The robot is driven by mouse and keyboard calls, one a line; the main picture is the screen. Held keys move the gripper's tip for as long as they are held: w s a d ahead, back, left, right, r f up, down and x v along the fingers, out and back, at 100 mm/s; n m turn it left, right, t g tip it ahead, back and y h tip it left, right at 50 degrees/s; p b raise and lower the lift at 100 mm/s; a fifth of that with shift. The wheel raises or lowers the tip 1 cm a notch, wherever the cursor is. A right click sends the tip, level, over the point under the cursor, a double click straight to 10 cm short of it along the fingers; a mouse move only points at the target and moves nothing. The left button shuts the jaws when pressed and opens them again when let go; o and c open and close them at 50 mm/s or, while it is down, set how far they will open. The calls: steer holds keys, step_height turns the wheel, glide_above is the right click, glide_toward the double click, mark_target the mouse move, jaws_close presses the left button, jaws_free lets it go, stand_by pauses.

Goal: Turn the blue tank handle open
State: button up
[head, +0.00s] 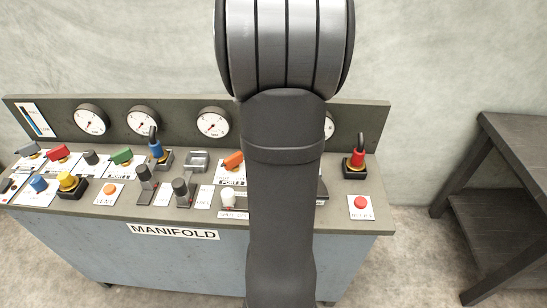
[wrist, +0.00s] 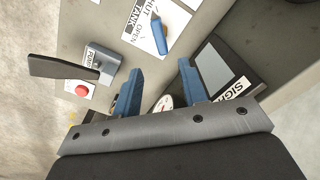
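In the wrist view the blue tank handle (wrist: 155,40) sits on a white card (wrist: 135,31) printed SHUT, OPEN and TANK. It lies slantwise on the card; which word it points to is not clear. My gripper (wrist: 160,68) is open, with its two blue fingers apart and nothing between them. The handle is beyond the fingertips, roughly in line with the gap, and not touched. In the head view my gripper is out of sight, with my arm across the picture. A blue handle (head: 38,184) shows at the panel's left end; I cannot tell if it is the same one.
The manifold panel (head: 160,232) carries several handles and gauges; a dark table (head: 515,135) stands right.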

step_height(320, 180, down, 13)
stand_by(0.3)
jaws_close()
